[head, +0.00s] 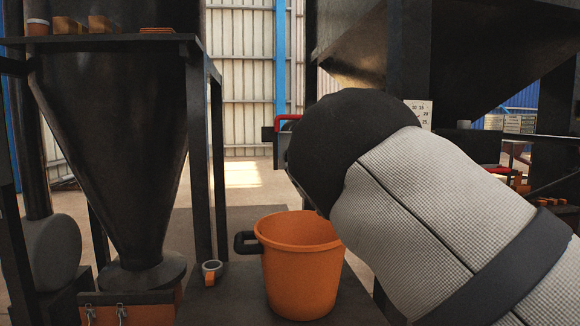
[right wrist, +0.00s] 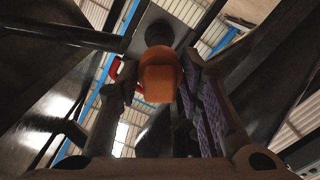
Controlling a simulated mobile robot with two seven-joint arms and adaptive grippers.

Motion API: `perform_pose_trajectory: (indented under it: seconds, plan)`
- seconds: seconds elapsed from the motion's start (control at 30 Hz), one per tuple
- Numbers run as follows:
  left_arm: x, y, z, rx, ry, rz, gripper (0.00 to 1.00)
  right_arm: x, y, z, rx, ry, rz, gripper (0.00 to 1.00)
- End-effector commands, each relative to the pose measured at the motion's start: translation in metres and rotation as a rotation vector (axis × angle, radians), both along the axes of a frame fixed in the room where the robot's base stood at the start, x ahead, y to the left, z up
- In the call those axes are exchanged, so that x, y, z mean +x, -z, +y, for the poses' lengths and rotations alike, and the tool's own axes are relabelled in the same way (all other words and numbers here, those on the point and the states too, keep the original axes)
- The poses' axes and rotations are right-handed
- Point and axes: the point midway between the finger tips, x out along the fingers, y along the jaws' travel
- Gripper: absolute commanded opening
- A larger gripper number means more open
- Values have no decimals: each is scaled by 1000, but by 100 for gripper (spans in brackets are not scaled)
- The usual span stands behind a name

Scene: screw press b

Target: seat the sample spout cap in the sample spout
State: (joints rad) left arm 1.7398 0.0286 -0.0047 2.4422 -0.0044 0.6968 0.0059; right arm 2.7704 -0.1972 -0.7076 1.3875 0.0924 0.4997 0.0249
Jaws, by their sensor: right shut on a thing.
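The orange sample spout cap (right wrist: 160,82) is held between the fingertips of my right gripper (right wrist: 160,90) in the right wrist view. A dark rounded end (right wrist: 159,33) shows just beyond the cap; it may be the sample spout, and I cannot tell whether the cap touches it. In the head view my right arm comes in from the right, and its thick dark wrist hides the right gripper, the cap and the spout. My left gripper is in neither view.
A dark hopper cone (head: 118,140) and shelf (head: 100,42) are at left. A red part (head: 287,118) shows beside my wrist.

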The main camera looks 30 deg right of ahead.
Motion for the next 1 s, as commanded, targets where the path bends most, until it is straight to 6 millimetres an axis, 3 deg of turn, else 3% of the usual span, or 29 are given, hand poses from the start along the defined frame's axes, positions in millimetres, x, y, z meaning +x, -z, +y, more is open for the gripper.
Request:
perform_pose_trajectory:
  seconds: [0.27,0.7,1.0]
  plan:
    - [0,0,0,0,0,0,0,1,-1,0,0,0,0,5]
    - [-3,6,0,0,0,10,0,45,2,-19,-1,-1,1,5]
    - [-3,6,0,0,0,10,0,51,0,-22,-3,0,1,5]
